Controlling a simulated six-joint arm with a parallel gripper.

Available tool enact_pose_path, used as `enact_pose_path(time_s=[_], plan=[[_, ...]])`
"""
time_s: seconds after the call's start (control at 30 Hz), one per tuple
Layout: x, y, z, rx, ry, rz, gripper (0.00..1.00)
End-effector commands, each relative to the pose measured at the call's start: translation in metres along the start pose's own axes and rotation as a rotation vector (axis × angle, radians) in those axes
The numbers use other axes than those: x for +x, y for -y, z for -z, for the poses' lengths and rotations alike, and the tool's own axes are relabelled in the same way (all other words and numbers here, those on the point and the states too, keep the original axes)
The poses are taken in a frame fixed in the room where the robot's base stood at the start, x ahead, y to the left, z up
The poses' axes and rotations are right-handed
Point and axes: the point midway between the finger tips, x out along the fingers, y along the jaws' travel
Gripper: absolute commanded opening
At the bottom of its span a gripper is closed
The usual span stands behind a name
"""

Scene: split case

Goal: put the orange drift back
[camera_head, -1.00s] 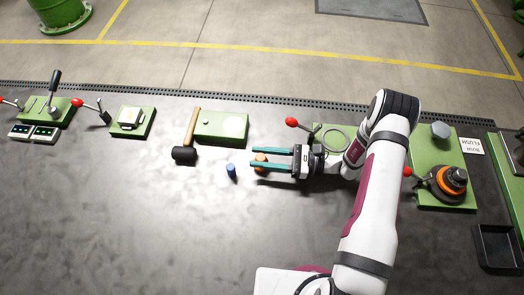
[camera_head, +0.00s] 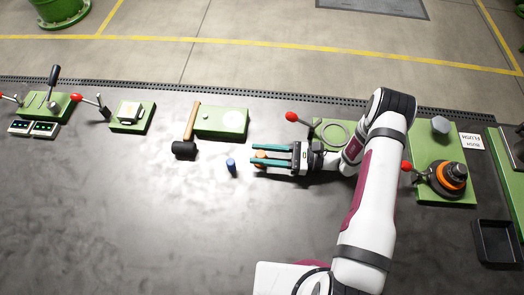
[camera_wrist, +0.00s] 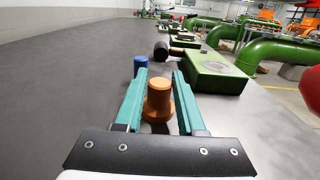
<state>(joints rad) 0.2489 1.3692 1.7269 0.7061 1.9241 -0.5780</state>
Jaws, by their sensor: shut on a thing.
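The orange drift (camera_wrist: 158,98) is a short stepped peg with a wide base and narrower top. It stands upright on the dark bench between the teal fingers of my gripper (camera_wrist: 160,92). In the head view the drift (camera_head: 261,155) shows between the fingertips of my gripper (camera_head: 258,155), which comes in from the right. The fingers are shut on it, low at the bench. A blue drift (camera_head: 231,165) stands just left of the fingertips; in the wrist view it is beyond the left finger (camera_wrist: 140,64).
A hammer (camera_head: 184,148) lies at the left beside a green block (camera_head: 220,123) with a pale round spot. A red-knobbed lever (camera_head: 291,117) stands behind my gripper. A green fixture with an orange ring (camera_head: 440,176) and a black tray (camera_head: 495,241) are at right. The front-left bench is clear.

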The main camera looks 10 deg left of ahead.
Motion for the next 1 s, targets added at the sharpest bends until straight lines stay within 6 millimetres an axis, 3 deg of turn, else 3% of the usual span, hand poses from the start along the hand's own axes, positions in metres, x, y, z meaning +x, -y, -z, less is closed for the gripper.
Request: enact_pose_path(time_s=[0.03, 0.2, 0.5, 0.8, 1.0], plan=[[0.000, 0.000, 0.000, 0.000, 0.000, 0.000, 0.44], [0.000, 0.000, 0.000, 0.000, 0.000, 0.000, 0.73], [-0.003, 0.000, 0.000, 0.000, 0.000, 0.001, 0.73], [-0.063, 0.001, 0.000, -0.001, 0.000, 0.004, 0.73], [-0.076, 0.000, 0.000, 0.001, 0.000, 0.000, 0.73]])
